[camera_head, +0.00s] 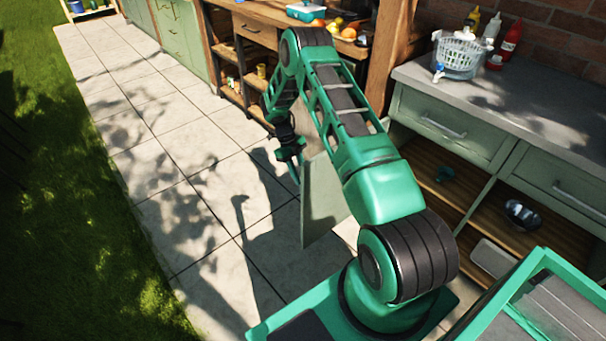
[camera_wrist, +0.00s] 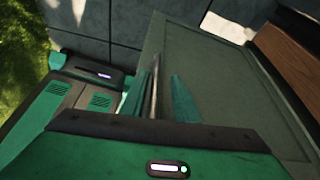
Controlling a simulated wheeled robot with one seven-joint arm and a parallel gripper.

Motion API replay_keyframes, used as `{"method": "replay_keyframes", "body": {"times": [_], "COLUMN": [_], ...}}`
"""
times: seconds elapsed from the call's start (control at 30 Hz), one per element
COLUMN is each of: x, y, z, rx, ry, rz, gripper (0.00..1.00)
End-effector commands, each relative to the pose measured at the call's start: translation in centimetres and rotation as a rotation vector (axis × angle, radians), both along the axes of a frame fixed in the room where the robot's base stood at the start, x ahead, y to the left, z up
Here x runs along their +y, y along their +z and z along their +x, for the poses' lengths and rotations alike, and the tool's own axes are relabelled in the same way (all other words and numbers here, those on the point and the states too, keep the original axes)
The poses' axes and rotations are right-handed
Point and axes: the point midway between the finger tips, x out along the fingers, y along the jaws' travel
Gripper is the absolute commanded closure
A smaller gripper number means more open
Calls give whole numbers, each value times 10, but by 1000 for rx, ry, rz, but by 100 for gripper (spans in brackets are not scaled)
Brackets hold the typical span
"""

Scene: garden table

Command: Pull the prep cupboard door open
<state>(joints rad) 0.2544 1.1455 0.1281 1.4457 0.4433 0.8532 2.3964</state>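The prep cupboard door (camera_head: 322,200) is a grey-green panel standing out from the cupboard front, swung well open over the paving. In the wrist view its face (camera_wrist: 215,75) fills the middle right. Its thin metal bar handle (camera_wrist: 155,85) lies between the two teal fingers of my gripper (camera_wrist: 160,97). A gap shows between the bar and the right finger, so the fingers look open around it.
A white basket (camera_head: 459,54) and bottles stand on the grey counter (camera_head: 500,85). Paving (camera_head: 165,195) left of the door is clear, with grass beyond.

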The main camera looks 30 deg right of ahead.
Motion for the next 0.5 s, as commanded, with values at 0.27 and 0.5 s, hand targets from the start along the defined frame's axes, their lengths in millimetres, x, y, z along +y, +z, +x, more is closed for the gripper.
{"method": "replay_keyframes", "body": {"times": [0.27,0.5], "x": [4,8], "y": [20,61], "z": [9,28], "rx": [-2,-3], "ry": [3,4], "rz": [2,0], "gripper": [72,72]}}
